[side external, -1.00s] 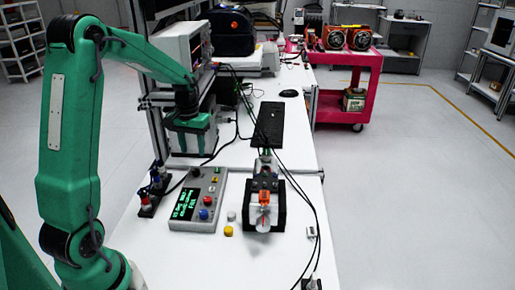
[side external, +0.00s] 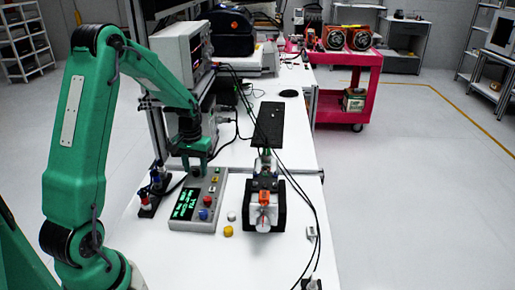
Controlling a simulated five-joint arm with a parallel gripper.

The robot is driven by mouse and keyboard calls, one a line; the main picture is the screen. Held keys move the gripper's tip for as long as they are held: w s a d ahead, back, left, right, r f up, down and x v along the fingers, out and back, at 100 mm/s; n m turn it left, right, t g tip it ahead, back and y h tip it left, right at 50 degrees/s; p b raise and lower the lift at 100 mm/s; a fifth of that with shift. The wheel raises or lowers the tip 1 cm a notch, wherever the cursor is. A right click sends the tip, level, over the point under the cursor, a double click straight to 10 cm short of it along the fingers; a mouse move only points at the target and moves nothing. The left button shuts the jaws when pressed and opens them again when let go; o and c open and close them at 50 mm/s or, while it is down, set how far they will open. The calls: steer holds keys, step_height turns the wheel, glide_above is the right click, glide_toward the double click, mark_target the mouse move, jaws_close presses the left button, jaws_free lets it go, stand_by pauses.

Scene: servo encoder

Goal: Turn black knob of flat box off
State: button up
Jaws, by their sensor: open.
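The flat box (side external: 213,197) is grey and lies on the white bench, with a lit green-text display (side external: 185,204) on its left and a red button (side external: 207,201) and a blue button (side external: 203,214) on its right. My gripper (side external: 195,170) is open and points down at the far end of the box, over its upper left part. The black knob cannot be made out clearly; my dark fingers cover that end of the panel. I cannot tell whether the fingers touch the knob or the box.
A black fixture with an orange part (side external: 264,198) stands to the right of the box. A yellow cap (side external: 228,231) and a white cap (side external: 231,217) lie between them. A dark stand (side external: 148,205) is close on the left. Black cables cross the bench. An oscilloscope (side external: 183,52) stands behind.

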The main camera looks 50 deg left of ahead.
steer(key=shift+f, duration=0.1)
steer(key=shift+c, duration=0.4)
jaws_close()
steer(key=shift+m, duration=0.4)
steer(key=m, duration=0.4)
steer(key=shift+m, duration=2)
steer(key=shift+o, duration=0.4)
jaws_free()
